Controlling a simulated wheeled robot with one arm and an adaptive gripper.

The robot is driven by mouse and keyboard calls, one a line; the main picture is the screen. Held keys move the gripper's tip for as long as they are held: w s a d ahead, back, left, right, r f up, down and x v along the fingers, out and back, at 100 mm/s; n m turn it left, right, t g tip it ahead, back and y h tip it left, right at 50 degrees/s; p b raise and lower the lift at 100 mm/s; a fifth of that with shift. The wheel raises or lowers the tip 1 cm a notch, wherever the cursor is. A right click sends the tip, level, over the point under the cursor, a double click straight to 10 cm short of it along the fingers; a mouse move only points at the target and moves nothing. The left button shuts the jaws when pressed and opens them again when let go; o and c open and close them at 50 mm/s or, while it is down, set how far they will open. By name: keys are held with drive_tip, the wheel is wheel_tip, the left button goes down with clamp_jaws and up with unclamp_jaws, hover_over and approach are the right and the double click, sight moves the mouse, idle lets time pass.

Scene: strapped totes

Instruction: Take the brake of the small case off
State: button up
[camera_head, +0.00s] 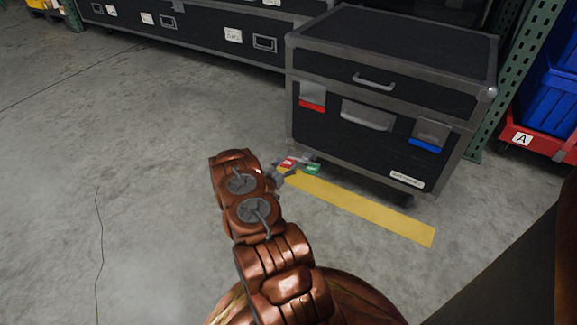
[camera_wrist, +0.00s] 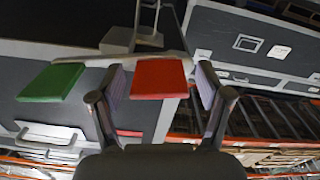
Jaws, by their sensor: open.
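The small case (camera_head: 380,93) is black with grey edges and stands on the floor at upper right in the head view. A red pedal (camera_head: 287,164) and a green pedal (camera_head: 313,169) stick out low at its near left corner. My gripper (camera_head: 279,177) is open beside these pedals. In the wrist view, the red pedal (camera_wrist: 160,78) lies between the two spread fingers of my gripper (camera_wrist: 160,88). The green pedal (camera_wrist: 52,82) is outside them, to the left. I cannot tell whether a finger touches the red pedal. The markings on the pedals are too small to read.
A yellow strip (camera_head: 365,210) lies on the floor before the case. A long black case (camera_head: 205,32) stands behind. Blue bins (camera_head: 549,95) on a red base (camera_head: 540,138) and a green rack post (camera_head: 492,118) are at right. The floor at left is clear.

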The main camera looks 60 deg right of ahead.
drive_tip(key=shift+d, duration=0.55)
drive_tip(key=shift+c, duration=0.4)
clamp_jaws()
